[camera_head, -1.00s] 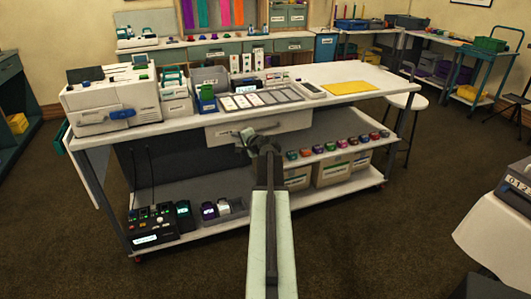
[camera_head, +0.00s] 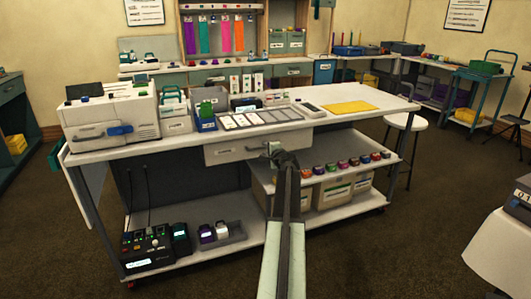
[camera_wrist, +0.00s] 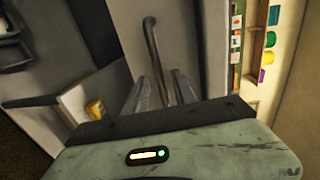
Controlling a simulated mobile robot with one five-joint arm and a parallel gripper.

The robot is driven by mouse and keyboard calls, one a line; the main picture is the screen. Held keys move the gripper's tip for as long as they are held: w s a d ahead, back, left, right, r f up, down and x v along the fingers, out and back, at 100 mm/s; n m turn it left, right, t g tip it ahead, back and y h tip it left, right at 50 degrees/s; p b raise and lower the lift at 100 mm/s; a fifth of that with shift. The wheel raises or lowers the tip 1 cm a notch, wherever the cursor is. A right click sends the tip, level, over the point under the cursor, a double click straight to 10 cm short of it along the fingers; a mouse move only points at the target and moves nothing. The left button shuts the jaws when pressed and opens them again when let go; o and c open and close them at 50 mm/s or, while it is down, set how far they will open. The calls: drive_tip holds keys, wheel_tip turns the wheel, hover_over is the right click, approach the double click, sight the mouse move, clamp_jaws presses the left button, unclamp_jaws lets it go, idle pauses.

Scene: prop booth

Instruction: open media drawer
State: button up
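The drawer (camera_head: 228,152) has a white front with a label and sits under the top of the white workbench (camera_head: 160,147). It looks closed. Its front also shows in the wrist view (camera_wrist: 190,50), with a dark bar handle (camera_wrist: 152,40) on it. My gripper (camera_head: 272,148) is in front of the drawer, hiding part of the front and the handle in the head view. In the wrist view my gripper (camera_wrist: 160,80) is open, with one finger on each side of the handle's near end. Contact with the handle cannot be told.
A printer-like machine (camera_head: 90,122), bins and a yellow sheet (camera_head: 350,107) are on the workbench top. The lower shelf holds a black control box (camera_head: 148,252) and several labelled boxes (camera_head: 330,192). A white stool (camera_head: 405,122) is at right. Brown floor is clear in front.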

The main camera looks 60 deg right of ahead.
clamp_jaws()
idle(1.4)
